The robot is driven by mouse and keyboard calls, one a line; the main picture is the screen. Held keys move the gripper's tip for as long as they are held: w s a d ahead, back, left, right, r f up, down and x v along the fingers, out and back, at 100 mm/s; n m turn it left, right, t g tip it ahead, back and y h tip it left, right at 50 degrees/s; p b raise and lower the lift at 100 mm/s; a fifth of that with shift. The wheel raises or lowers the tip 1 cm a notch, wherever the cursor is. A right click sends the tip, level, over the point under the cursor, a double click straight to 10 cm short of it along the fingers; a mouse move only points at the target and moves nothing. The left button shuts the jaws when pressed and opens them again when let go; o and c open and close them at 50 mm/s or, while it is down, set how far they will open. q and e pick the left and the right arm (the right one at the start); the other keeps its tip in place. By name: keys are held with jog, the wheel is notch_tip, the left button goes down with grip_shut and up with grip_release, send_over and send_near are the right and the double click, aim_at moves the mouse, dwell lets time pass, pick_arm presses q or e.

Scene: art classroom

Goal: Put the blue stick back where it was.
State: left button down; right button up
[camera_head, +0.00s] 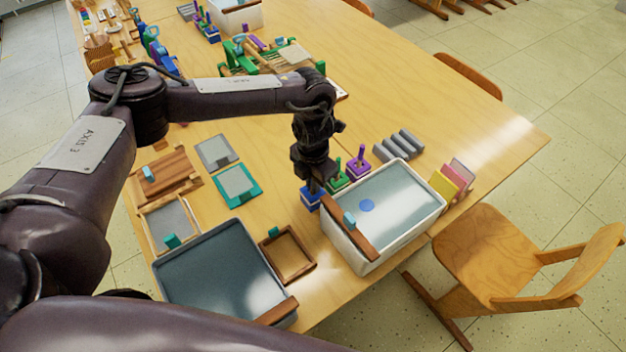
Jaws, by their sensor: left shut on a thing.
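My left gripper (313,181) is pointed down over the blue block (309,199), at the left end of a short row of blocks. It is shut on the blue stick, which is mostly hidden by the fingers; I cannot tell whether its lower end is inside the block. To the right stand a green block (338,183) and a purple block (357,171), each with a matching stick upright in it. A white tub (392,243) in front holds pale liquid with a round blue spot (367,206). My right gripper is not in view.
A wooden bar (349,228) lies across the tub's left side, close to my gripper. A dark tray (212,268), an empty wooden frame (286,257) and a teal-edged screen (236,186) lie left.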

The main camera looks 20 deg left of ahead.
pick_arm(q)
jog(key=shift+f, duration=0.2)
jog(key=c, duration=1.5)
grip_release()
jog(key=shift+r, duration=0.1)
jog(key=shift+r, duration=0.25)
notch_tip(320, 180, up, 6)
jog(key=shift+w+r+b, duration=0.1)
jog(key=shift+r+b, duration=0.05)
jog(key=shift+b, duration=0.65)
notch_tip(320, 180, up, 4)
jog(key=shift+r+p, duration=0.2)
jog(key=shift+p, duration=0.1)
jog(key=shift+r, duration=0.5)
